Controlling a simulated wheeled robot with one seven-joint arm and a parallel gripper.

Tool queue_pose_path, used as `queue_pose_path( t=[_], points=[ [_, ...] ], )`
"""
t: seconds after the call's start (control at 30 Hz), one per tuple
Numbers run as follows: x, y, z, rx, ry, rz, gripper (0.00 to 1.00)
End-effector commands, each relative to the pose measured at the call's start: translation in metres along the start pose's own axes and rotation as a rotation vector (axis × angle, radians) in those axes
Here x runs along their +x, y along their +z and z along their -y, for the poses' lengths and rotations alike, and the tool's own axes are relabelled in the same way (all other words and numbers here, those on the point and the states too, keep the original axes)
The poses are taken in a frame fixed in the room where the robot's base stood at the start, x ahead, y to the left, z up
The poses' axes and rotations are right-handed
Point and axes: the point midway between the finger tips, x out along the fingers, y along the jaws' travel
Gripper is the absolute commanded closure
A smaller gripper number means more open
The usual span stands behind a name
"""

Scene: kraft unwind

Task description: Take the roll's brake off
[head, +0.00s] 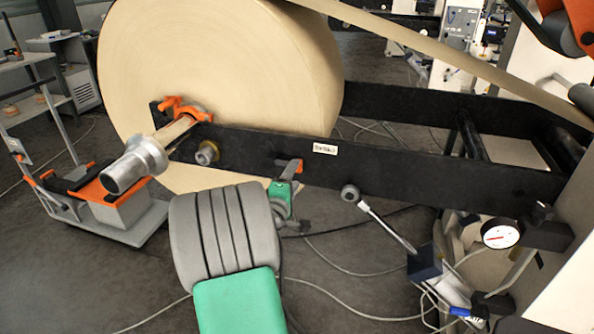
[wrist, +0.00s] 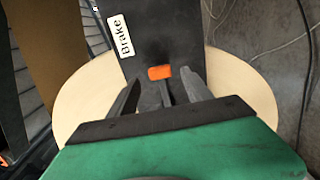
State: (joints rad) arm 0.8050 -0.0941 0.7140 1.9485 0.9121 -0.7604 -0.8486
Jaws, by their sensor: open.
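The big kraft paper roll (head: 215,70) sits on a core shaft beside a black frame arm (head: 430,165). A white "Brake" label (head: 325,149) is on that arm and also shows in the wrist view (wrist: 121,36). Left of and below the label is a small orange-ended brake lever (head: 291,168). In the wrist view its orange end (wrist: 160,72) lies just beyond and between my finger tips. My gripper (head: 284,186) is open, with a grey finger (wrist: 126,98) on each side. I cannot tell whether either finger touches the lever.
A ball-ended rod (head: 350,193) slants down right of my gripper. A metal shaft end (head: 135,168) and orange clamp (head: 180,107) stick out at the left. A low trolley (head: 120,210) stands at the left. A gauge (head: 500,234) is at the right. Cables cross the floor.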

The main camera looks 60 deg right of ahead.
Motion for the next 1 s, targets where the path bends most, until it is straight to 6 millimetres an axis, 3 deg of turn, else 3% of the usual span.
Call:
queue_pose_path(
  t=[0.2,0.5,1.0],
  points=[
    [0.033,0.001,-0.001,0.002,-0.001,0.001,0.42],
    [0.037,0.000,0.000,0.004,-0.001,-0.001,0.43],
    [0.036,-0.001,0.000,0.004,-0.001,-0.001,0.84]
  ],
)
